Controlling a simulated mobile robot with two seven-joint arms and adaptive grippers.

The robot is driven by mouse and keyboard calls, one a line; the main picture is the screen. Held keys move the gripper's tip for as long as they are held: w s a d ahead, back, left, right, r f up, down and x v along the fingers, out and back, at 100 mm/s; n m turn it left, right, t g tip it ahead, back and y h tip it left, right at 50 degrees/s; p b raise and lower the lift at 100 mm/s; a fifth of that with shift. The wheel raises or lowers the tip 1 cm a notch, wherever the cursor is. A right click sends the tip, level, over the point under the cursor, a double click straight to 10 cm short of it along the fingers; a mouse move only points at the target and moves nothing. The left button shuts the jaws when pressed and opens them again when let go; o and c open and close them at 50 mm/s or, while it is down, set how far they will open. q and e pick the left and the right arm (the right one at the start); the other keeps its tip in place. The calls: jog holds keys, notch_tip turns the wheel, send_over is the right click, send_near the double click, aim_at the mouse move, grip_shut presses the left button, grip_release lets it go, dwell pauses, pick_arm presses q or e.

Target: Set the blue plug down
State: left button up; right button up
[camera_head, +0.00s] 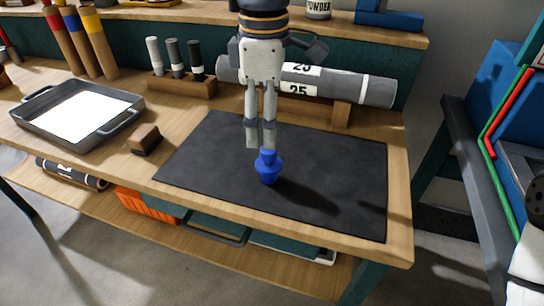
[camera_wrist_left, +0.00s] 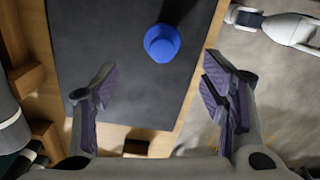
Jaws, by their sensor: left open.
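The blue plug (camera_head: 268,170) stands upright on the dark mat (camera_head: 335,165), near the mat's front edge. It also shows in the left wrist view (camera_wrist_left: 162,43), apart from both fingers and just beyond the gap between their tips. My left gripper (camera_head: 260,146) points down above the mat, with its fingertips close to the plug's narrow top. In the left wrist view its fingers (camera_wrist_left: 158,82) are spread wide with nothing between them. A white arm with a dark end (camera_wrist_left: 243,15), seemingly my right, shows at the upper right; its jaws are too small to read.
A grey roll (camera_head: 375,90) lies on a wooden holder behind the mat. A metal tray (camera_head: 30,112), a wooden block (camera_head: 145,139) and a rack of upright tubes (camera_head: 190,87) stand left of the mat. The mat right of the plug is clear.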

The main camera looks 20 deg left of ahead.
aim_at(268, 154)
pick_arm(q)
jog(key=f, duration=0.8)
jog(key=shift+s+d, duration=0.1)
jog(key=shift+d, duration=0.15)
jog(key=c, duration=1.3)
jog(key=shift+r, duration=0.15)
jog(key=shift+c, duration=0.2)
